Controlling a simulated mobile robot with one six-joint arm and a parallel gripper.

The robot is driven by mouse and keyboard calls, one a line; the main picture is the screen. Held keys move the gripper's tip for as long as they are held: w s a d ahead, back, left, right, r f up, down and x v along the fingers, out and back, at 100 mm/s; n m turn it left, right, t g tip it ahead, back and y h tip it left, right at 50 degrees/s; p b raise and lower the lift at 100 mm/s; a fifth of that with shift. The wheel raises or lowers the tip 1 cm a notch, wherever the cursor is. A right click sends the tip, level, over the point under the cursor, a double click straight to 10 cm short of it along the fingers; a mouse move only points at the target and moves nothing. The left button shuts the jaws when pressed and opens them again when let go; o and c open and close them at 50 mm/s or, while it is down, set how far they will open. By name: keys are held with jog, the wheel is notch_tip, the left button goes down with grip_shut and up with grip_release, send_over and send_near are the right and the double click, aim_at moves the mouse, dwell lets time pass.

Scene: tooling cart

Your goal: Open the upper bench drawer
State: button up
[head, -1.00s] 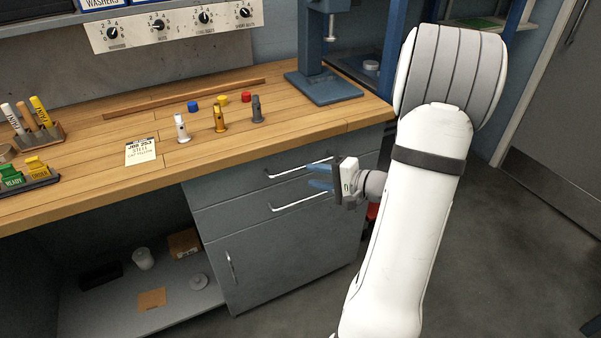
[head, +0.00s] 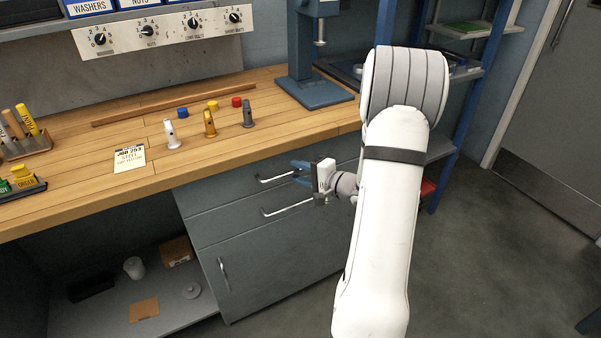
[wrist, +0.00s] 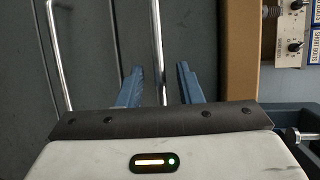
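The upper drawer (head: 218,198) is in the grey cabinet under the wooden bench top and looks shut. Its bar handle (head: 275,179) runs toward my gripper (head: 299,174), whose blue fingers are at the handle's right part. In the wrist view the same upper handle (wrist: 156,40) passes between the two fingertips (wrist: 159,68). The fingers are spread, with a gap visible on both sides of the bar. The far end of the handle is hidden behind my gripper in the head view.
The lower drawer handle (head: 286,208) lies just below, and also shows in the wrist view (wrist: 56,40). A cabinet door handle (head: 223,273) is further down. The bench top (head: 215,152) overhangs the drawers. A blue shelf rack (head: 455,140) stands right of my arm. The floor in front is open.

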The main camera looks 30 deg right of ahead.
jog(key=shift+c, duration=0.2)
grip_shut()
jog(key=shift+s, duration=0.15)
